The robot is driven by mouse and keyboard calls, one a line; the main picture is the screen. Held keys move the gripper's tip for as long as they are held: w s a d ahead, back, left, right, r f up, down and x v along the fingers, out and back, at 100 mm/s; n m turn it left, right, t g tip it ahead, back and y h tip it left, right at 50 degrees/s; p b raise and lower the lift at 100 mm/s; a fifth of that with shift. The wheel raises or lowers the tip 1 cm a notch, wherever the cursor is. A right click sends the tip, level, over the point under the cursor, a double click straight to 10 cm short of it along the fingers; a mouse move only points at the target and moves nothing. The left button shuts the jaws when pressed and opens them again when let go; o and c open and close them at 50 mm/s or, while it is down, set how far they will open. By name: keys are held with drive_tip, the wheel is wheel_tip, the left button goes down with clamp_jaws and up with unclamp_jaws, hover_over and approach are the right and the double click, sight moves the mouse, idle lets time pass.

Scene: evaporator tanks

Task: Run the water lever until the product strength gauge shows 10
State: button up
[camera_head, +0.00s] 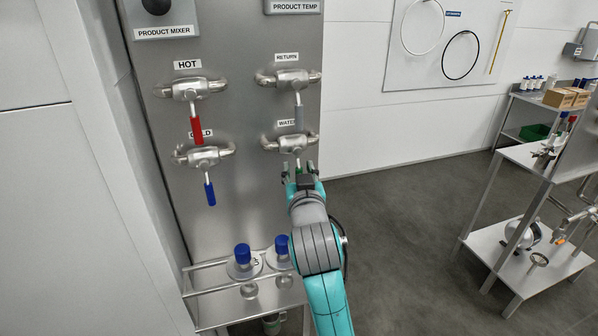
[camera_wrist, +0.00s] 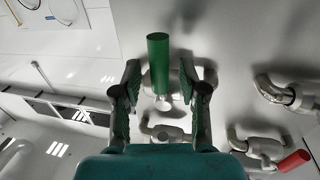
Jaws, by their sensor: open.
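The water valve (camera_head: 290,144), under a partly hidden WATER label, is on the right of the steel panel. Its lever hangs down, mostly hidden by my gripper (camera_head: 299,172) in the head view. In the wrist view the green lever handle (camera_wrist: 158,52) stands between the two spread fingers of my gripper (camera_wrist: 159,82). A gap shows on each side of the handle, so the gripper is open around it without gripping. The product strength gauge is in neither view.
The return valve (camera_head: 289,79) is just above, with a grey handle. The hot valve (camera_head: 192,88) has a red handle, and the cold valve (camera_head: 204,157) a blue one. A rack (camera_head: 207,292) with blue-capped bottles (camera_head: 243,255) stands below. Open floor (camera_head: 400,215) lies right.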

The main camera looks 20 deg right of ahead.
clamp_jaws()
drive_tip(key=shift+a+m, duration=0.15)
drive_tip(key=shift+m, duration=0.15)
drive_tip(key=shift+a+r+m+g+y, duration=0.2)
drive_tip(key=shift+a+m, duration=0.2)
drive_tip(key=shift+m, duration=0.65)
drive_tip(key=shift+a+r+m+g+y, duration=0.15)
drive_tip(key=shift+a+m, duration=0.25)
drive_tip(key=shift+m, duration=0.7)
drive_tip(key=shift+a+r+m+g+y, duration=0.1)
drive_tip(key=shift+a+m+g, duration=0.25)
drive_tip(key=shift+m, duration=0.7)
drive_tip(key=shift+a, duration=0.1)
unclamp_jaws()
